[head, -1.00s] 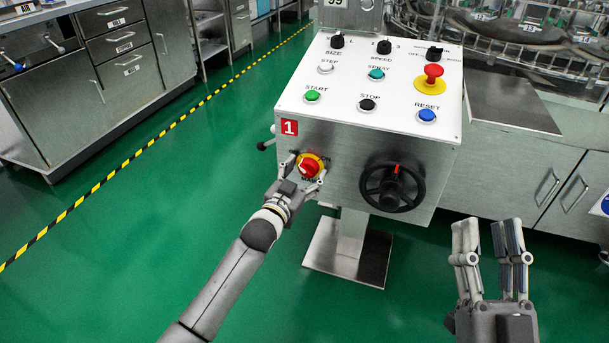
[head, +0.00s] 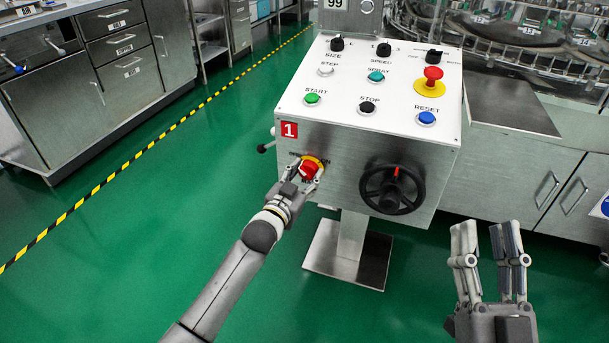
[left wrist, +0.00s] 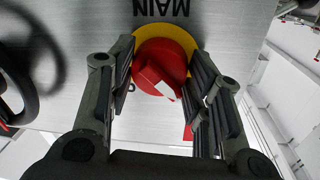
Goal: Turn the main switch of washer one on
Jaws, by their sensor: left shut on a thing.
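The main switch is a red rotary knob (head: 309,170) on a yellow round plate, on the front face of the control box marked with a red 1 (head: 289,130). In the left wrist view the red knob (left wrist: 160,66) with a white mark sits below the word MAIN, and its grip is tilted. My left gripper (head: 306,174) is at the knob, with its fingers on both sides and shut on it. The left wrist view shows the same fingers (left wrist: 163,92) around the knob. My right gripper (head: 487,230) is open and empty, low at the right, away from the box.
A black handwheel (head: 392,188) is right of the switch. The box top has several buttons, dials and a red emergency stop (head: 432,78). A small black-knobbed lever (head: 266,147) sticks out at the box's left side. Green floor is clear to the left.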

